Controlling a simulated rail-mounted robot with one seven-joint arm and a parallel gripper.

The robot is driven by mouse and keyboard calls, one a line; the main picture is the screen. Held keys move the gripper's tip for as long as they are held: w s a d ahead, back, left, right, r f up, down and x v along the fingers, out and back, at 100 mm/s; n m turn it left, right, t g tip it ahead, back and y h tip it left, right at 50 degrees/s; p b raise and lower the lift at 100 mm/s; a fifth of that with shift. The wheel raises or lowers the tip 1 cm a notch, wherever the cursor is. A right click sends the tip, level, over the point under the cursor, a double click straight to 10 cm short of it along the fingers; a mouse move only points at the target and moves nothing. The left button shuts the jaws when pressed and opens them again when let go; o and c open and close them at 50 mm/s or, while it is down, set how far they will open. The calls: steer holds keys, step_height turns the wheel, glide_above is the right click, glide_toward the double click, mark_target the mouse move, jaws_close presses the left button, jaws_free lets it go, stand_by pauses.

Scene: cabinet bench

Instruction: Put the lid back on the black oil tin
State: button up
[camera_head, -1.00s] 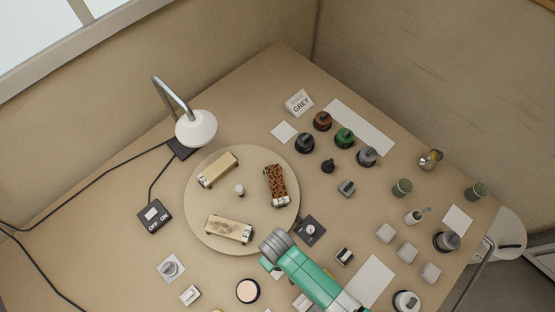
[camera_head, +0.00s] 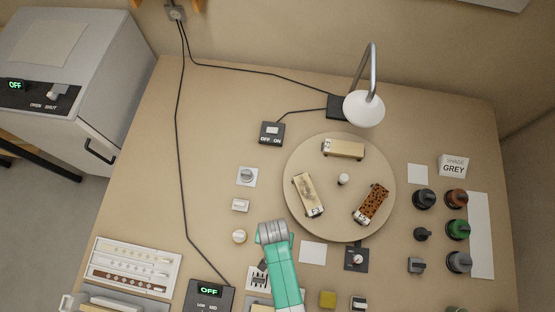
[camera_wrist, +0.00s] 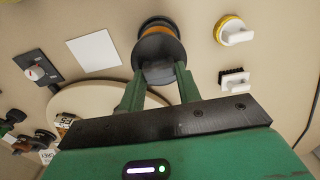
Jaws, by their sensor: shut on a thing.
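My gripper (camera_wrist: 160,88) is shut on a dark grey round piece, which looks like the lid (camera_wrist: 158,72). In the wrist view a dark round tin (camera_wrist: 157,22) shows just beyond the lid, with an orange-brown band between them. The lid overlaps the tin's opening in this view; I cannot tell whether they touch. In the head view my wrist (camera_head: 275,232) covers the fingertips, the lid and the tin.
A yellow round piece with a white handle (camera_wrist: 233,30) and a white block with dark bristles (camera_wrist: 236,79) lie beside the tin. A blank white square (camera_wrist: 94,50) and a dial plate (camera_head: 356,258) are on its other side. The turntable (camera_head: 340,225) with three blocks is close by.

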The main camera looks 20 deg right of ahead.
step_height(320, 180, down, 4)
steer(key=b, duration=0.3)
steer(key=shift+f+b, duration=0.1)
steer(key=shift+b, duration=0.3)
steer(key=shift+f+b, duration=0.55)
steer(key=shift+f, duration=0.25)
steer(key=shift+r+p, duration=0.1)
steer(key=shift+p, duration=0.3)
steer(key=shift+f, duration=0.25)
stand_by(0.9)
steer(key=o, duration=1.5)
